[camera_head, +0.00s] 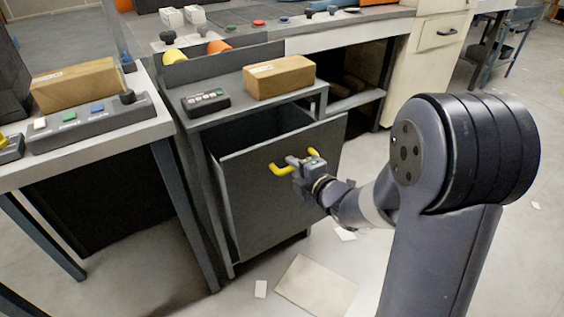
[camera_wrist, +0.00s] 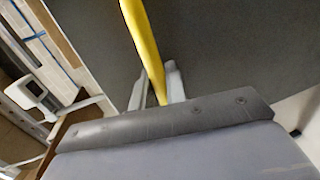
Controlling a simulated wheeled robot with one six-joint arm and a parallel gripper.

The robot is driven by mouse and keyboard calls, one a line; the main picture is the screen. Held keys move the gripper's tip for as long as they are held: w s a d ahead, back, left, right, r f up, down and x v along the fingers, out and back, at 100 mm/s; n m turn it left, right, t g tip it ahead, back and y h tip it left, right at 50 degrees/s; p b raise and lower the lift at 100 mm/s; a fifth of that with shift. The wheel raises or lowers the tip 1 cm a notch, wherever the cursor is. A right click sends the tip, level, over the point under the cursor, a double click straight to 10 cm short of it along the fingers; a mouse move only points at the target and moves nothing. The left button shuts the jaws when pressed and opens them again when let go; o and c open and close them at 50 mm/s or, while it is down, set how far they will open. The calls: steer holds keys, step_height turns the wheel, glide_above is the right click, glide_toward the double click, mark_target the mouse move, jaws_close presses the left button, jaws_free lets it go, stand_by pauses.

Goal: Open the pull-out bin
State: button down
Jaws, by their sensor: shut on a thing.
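The pull-out bin (camera_head: 262,199) is a dark grey front set in the cabinet under the bench. Its top edge stands out from the cabinet, and a dark gap shows behind it, so it is partly open. A yellow handle (camera_head: 281,169) is fixed near the top of the bin front. My gripper (camera_head: 309,161) is at this handle and shut on it. In the wrist view the yellow handle (camera_wrist: 143,45) runs down between my two fingers (camera_wrist: 159,88), with the grey bin front (camera_wrist: 225,45) behind. My fingers partly hide the handle.
A cardboard box (camera_head: 280,78) and a dark button box (camera_head: 205,101) sit on the cabinet top. A control panel (camera_head: 92,125) stands on the left bench. A pale sheet (camera_head: 316,286) lies on the floor before the bin. Open floor is to the right.

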steer(key=f+b+v, duration=0.1)
steer(key=v, duration=0.7)
steer(key=shift+s+f, duration=0.15)
steer(key=shift+f, duration=0.2)
steer(key=shift+d, duration=0.1)
steer(key=c, duration=1.8)
jaws_free()
steer(key=shift+o, duration=0.2)
steer(key=shift+r, duration=0.1)
steer(key=p+v, duration=0.2)
steer(key=v, duration=0.8)
steer(key=shift+s+d, duration=0.2)
steer(key=shift+s, duration=0.15)
steer(key=shift+w, duration=0.1)
